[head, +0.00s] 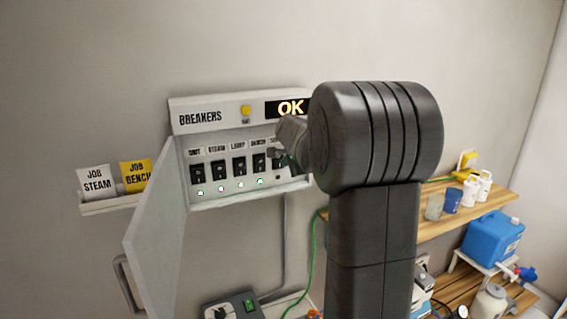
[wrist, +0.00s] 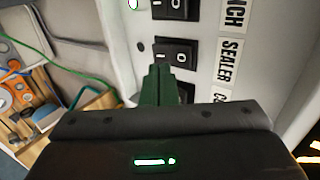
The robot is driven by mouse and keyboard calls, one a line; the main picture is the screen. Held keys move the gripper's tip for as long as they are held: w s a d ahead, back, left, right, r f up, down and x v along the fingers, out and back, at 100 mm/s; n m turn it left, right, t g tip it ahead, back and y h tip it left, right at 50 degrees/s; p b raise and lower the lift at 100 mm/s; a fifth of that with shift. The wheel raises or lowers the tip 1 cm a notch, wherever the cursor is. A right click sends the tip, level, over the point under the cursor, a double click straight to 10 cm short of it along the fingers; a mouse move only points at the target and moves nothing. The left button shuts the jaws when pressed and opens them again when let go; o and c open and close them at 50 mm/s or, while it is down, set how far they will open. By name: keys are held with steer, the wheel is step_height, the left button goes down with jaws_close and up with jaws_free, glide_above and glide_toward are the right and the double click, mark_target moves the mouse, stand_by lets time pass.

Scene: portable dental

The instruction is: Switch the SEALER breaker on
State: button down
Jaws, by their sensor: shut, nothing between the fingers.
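The breaker box (head: 235,118) is on the wall with its door open to the left. The black SEALER rocker switch (wrist: 176,53) shows in the wrist view beside its label (wrist: 231,60). Its small lamp (wrist: 140,47) looks dark, while the BENCH lamp (wrist: 133,5) glows green. My gripper (wrist: 159,70) is shut and empty, its green fingertips at the lower edge of the SEALER switch; I cannot tell whether they touch it. In the head view my gripper (head: 273,154) and arm hide most of the SEALER switch and everything right of it.
An OK display (head: 290,108) and yellow button (head: 246,111) top the panel. Several switches to the left have lit green lamps. The open door (head: 155,225) stands out at left. A card holder (head: 110,205) is further left, and a wooden shelf (head: 470,210) with bottles at right.

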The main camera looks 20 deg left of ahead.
steer(key=b+v, duration=0.1)
steer(key=v, duration=1)
steer(key=shift+r, duration=0.15)
steer(key=shift+s, duration=0.15)
